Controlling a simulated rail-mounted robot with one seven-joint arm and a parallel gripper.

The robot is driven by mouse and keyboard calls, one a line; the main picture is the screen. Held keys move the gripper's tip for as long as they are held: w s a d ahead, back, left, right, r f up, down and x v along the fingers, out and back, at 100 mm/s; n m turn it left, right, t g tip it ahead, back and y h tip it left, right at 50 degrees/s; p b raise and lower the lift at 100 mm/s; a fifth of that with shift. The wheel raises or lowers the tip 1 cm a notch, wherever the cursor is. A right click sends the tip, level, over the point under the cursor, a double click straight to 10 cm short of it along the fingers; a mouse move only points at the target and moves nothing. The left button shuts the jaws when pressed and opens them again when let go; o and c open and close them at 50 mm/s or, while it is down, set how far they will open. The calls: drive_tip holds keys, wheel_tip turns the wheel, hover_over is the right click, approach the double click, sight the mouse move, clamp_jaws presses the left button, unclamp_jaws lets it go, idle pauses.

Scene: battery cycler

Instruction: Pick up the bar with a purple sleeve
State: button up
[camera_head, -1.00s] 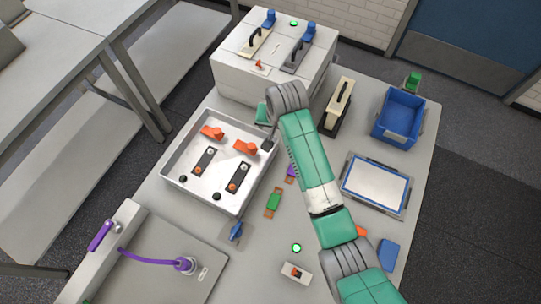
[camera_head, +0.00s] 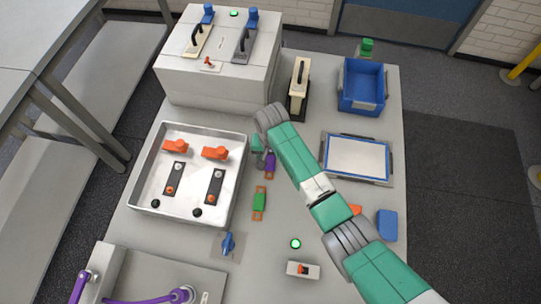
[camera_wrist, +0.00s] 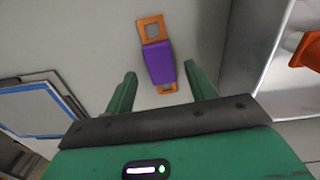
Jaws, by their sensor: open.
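The bar with a purple sleeve (camera_head: 270,163) lies on the table right of the metal tray, with copper-coloured ends. In the wrist view the purple-sleeved bar (camera_wrist: 158,62) shows a square end with a hole pointing away from me. My gripper (camera_wrist: 163,80) is open and empty, its green fingers to either side of the bar's near part in the picture. I cannot tell its height above the bar. In the head view my gripper (camera_head: 259,152) is beside the bar, partly hidden by my wrist.
A bar with a green sleeve (camera_head: 260,202) lies just in front. The metal tray (camera_head: 243,170) with orange clamps stands at left. A framed white panel (camera_head: 357,158) and a blue bin (camera_head: 361,85) are at right. A black-handled block (camera_head: 300,88) stands behind.

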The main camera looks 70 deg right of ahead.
drive_tip(key=shift+f, duration=0.65)
drive_tip(key=shift+w+r, duration=0.1)
drive_tip(key=c, duration=1.1)
drive_tip(key=shift+r+p, duration=0.35)
drive_tip(key=shift+r, duration=0.15)
drive_tip(key=r, duration=0.1)
drive_tip(key=r+p, duration=0.1)
drive_tip(key=r, duration=0.1)
drive_tip(key=shift+s+a, duration=0.15)
drive_tip(key=shift+s, duration=0.15)
drive_tip(key=s+a+p, duration=0.1)
drive_tip(key=s+a, duration=0.1)
drive_tip(key=s, duration=0.2)
drive_tip(key=s+a+p, duration=0.1)
drive_tip(key=s+a, duration=0.2)
drive_tip(key=s, duration=0.2)
drive_tip(key=s+a+r+p, duration=0.1)
drive_tip(key=s+a+p, duration=0.1)
drive_tip(key=s, duration=0.2)
drive_tip(key=shift+s+a, duration=0.15)
drive_tip(key=shift+s, duration=0.1)
drive_tip(key=shift+w, duration=0.15)
